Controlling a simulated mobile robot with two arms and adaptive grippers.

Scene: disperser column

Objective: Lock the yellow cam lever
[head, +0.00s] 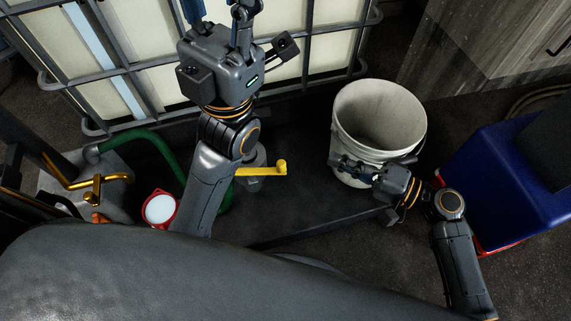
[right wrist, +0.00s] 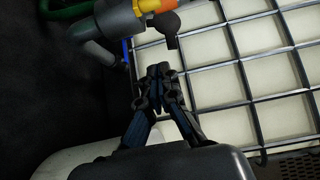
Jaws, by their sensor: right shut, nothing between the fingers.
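A yellow lever (head: 262,171) with a round knob at its right end shows in the head view, just right of my left forearm. The grey fitting (head: 251,160) at its left end is partly hidden by that arm. In the right wrist view, a grey pipe fitting with a yellow-orange part (right wrist: 150,5) shows at the top edge, beyond the fingers. My right gripper (head: 337,161) is shut and empty, in front of the white bucket and right of the lever, apart from it. Its fingertips also show in the right wrist view (right wrist: 159,70). My left gripper (head: 219,8) has its fingers spread by the caged tank; its tips are cut off.
The caged tank (head: 285,80) stands at the back. A white bucket (head: 350,125) stands right of the lever, close to my right gripper. A green hose (head: 165,148), a red-rimmed white cap (head: 160,208) and another yellow handle (head: 97,183) lie left. A blue bin (head: 500,180) is at right.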

